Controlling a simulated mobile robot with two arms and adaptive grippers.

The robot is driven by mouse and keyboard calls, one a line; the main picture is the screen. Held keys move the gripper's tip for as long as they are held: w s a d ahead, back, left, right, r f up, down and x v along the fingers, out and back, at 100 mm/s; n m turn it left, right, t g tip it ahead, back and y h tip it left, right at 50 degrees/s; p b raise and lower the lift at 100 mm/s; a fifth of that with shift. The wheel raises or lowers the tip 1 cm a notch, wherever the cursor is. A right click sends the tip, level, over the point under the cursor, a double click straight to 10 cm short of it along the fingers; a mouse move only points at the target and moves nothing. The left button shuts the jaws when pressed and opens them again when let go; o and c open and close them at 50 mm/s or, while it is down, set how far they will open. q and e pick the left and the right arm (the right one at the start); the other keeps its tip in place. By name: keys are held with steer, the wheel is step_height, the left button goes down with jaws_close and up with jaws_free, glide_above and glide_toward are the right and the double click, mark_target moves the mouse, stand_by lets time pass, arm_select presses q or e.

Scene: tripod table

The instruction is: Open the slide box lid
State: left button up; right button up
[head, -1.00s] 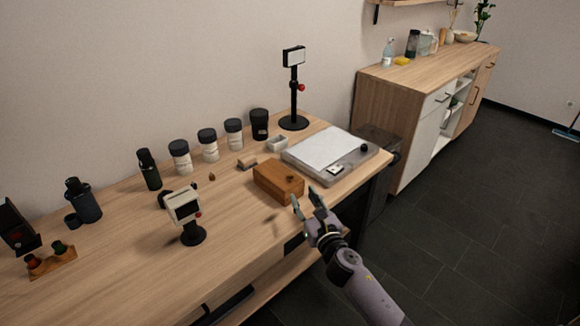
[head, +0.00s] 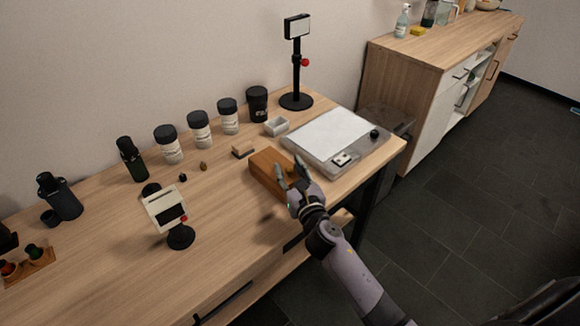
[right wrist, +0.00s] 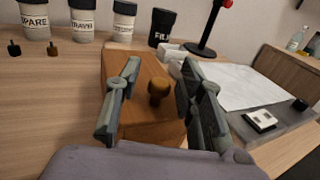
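The slide box is a brown wooden box (head: 262,172) on the table, left of the light panel. My right gripper (head: 291,172) is over the box's right part in the head view. In the right wrist view the open gripper (right wrist: 155,92) has one finger on each side of the knob, with gaps between. In the head view the gripper hides the knob and part of the box. My left gripper is not in view.
A flat light panel (head: 328,136) lies right of the box, with a small white slide (head: 343,158) on it. A small stand with a screen (head: 165,209) is to the left. Several dark-lidded jars (head: 199,130) line the back. A tall stand (head: 297,62) is behind.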

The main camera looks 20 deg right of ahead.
jaws_close()
stand_by(0.3)
stand_by(0.5)
